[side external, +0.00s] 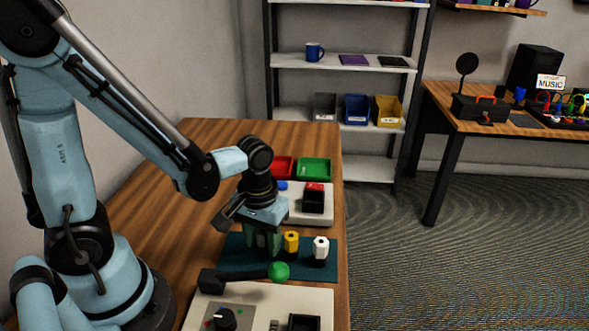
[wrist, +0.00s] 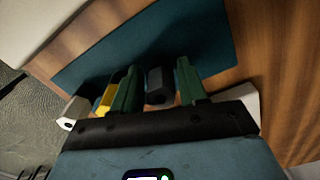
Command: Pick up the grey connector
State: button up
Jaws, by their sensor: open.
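The grey connector (wrist: 159,90) is dark and six-sided, and stands on the dark teal mat (wrist: 150,40). My gripper (wrist: 156,78) is open, with one green finger on each side of the grey connector. A small gap shows between the connector and the right finger in the wrist view; the left finger is close to it. In the side external view my gripper (side external: 263,243) points down over the mat (side external: 232,262), and the fingers hide the grey connector. A yellow connector (side external: 291,241) and a white connector (side external: 321,247) stand to its right.
The yellow connector (wrist: 105,97) is right beside my left finger in the wrist view, with the white connector (wrist: 73,112) farther left. A dark lever with a green knob (side external: 278,272) lies in front. Red (side external: 283,165) and green (side external: 314,168) trays stand at the back.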

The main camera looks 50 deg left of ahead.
aim_at(262, 232)
grip_shut()
jog(key=shift+r, duration=0.15)
notch_tip(262, 232, up, 15)
dwell(1.7)
